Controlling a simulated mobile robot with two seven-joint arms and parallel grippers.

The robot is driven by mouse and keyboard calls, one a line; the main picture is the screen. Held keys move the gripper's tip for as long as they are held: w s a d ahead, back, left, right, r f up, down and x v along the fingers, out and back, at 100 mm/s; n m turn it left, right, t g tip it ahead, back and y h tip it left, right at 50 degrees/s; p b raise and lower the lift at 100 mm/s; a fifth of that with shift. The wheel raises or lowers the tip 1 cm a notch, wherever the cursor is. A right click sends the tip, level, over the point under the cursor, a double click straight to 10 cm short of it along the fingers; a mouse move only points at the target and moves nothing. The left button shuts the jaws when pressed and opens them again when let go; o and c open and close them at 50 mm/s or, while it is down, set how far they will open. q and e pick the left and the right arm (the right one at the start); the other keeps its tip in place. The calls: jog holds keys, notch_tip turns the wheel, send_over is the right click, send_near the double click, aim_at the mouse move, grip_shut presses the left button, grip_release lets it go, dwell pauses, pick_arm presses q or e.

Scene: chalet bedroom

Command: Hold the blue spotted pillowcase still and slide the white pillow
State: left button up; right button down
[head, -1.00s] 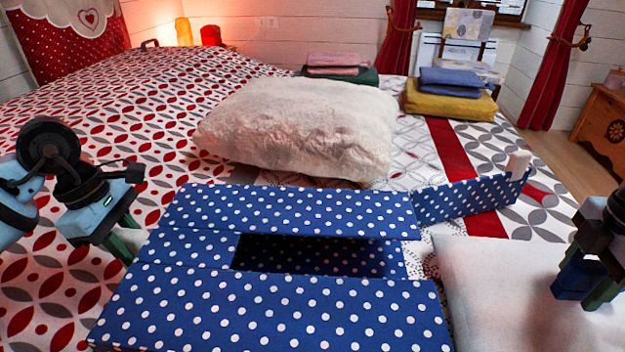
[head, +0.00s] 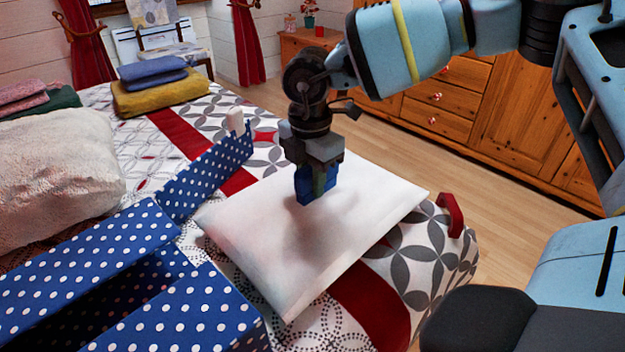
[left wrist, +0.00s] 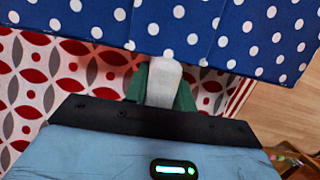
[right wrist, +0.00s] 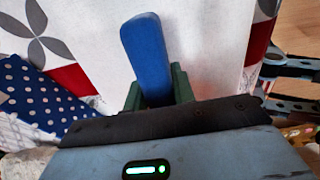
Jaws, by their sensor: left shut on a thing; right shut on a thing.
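The blue spotted pillowcase (head: 190,315) lies at the lower left of the head view, its dark opening partly visible and a side flap (head: 205,170) standing out. The flat white pillow (head: 370,200) lies beside it on the bed. My right gripper (head: 316,188) is over the pillow, shut on a blue tab (right wrist: 145,50). I cannot tell how the tab joins the pillow. My left gripper (left wrist: 162,88) shows only in the left wrist view, shut on a white tab (left wrist: 163,78) at the pillowcase's edge.
A fluffy cream pillow (head: 55,175) lies at the left. Folded yellow (head: 150,98) and blue (head: 150,72) cloths are stacked at the back. A white tab (head: 235,120) stands on the flap. A wooden dresser (head: 470,105) stands across the floor at the right.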

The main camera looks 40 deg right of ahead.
aim_at(268, 211)
jog(key=shift+w+a+n, duration=0.15)
jog(key=shift+w+n, duration=0.25)
jog(key=shift+w, duration=1.2)
jog(key=shift+a, duration=0.15)
jog(key=shift+s+a, duration=0.2)
jog(key=shift+a, duration=1.65)
jog(key=shift+s+a, duration=0.2)
jog(key=shift+a, duration=1.75)
